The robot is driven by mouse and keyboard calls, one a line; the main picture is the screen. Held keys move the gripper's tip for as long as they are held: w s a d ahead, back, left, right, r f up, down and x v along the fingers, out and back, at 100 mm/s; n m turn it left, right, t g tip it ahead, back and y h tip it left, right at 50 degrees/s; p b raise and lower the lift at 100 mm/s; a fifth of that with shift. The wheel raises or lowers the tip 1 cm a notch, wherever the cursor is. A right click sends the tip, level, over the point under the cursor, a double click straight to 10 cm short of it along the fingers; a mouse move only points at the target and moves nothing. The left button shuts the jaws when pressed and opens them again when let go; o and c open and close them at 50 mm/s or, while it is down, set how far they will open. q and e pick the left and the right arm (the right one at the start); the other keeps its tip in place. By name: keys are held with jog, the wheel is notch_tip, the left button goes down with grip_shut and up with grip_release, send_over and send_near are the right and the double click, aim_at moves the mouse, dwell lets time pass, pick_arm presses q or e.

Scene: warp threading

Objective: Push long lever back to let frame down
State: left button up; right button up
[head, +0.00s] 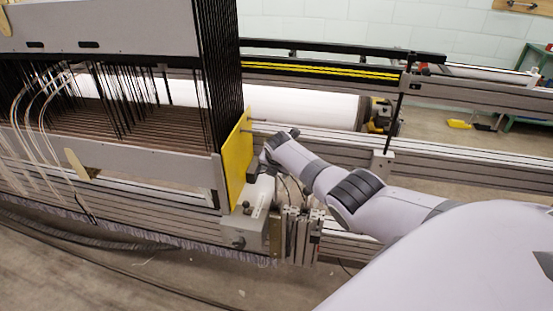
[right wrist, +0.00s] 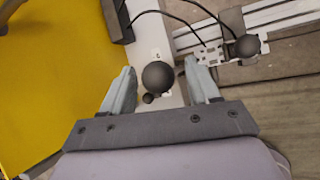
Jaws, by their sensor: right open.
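In the right wrist view, a black ball knob (right wrist: 158,75) sits between the two fingers of my open right gripper (right wrist: 160,67), with gaps on both sides. A smaller dark knob (right wrist: 148,98) is just below it. A second black ball knob (right wrist: 247,45) is to the right on a metal bracket. I cannot tell which knob belongs to the long lever. In the head view, my right gripper (head: 263,170) is beside the yellow panel (head: 237,165), its fingers hardly visible. The grey loom frame (head: 120,153) with black wires is left of the panel. My left gripper is not in view.
A grey box (head: 245,226) stands below my right gripper, beside metal profiles. Dark cables (right wrist: 203,12) run above the fingers in the right wrist view. A white roller (head: 310,108) and long rails (head: 450,163) lie behind. Floor is open at the front left.

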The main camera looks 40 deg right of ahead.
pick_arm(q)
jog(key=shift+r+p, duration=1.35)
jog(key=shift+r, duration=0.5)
pick_arm(e)
jog(key=shift+v, duration=2.35)
jog(key=shift+s+a+f, duration=0.1)
jog(key=s+a+f+m+t+y, duration=0.3)
jog(key=s+a+f+m, duration=0.7)
jog(key=s+a, duration=0.4)
jog(key=s+a+r+m+t+y, duration=0.1)
jog(key=s+a+m, duration=0.3)
jog(key=s, duration=0.4)
jog(key=s+a+r+m+t+y, duration=0.1)
jog(key=s+a+r+m, duration=0.2)
jog(key=s+m, duration=0.4)
jog(key=s+a, duration=0.1)
jog(key=s, duration=0.1)
jog(key=shift+s+m+y, duration=0.3)
jog(key=shift+s, duration=0.05)
jog(key=shift+a, duration=0.15)
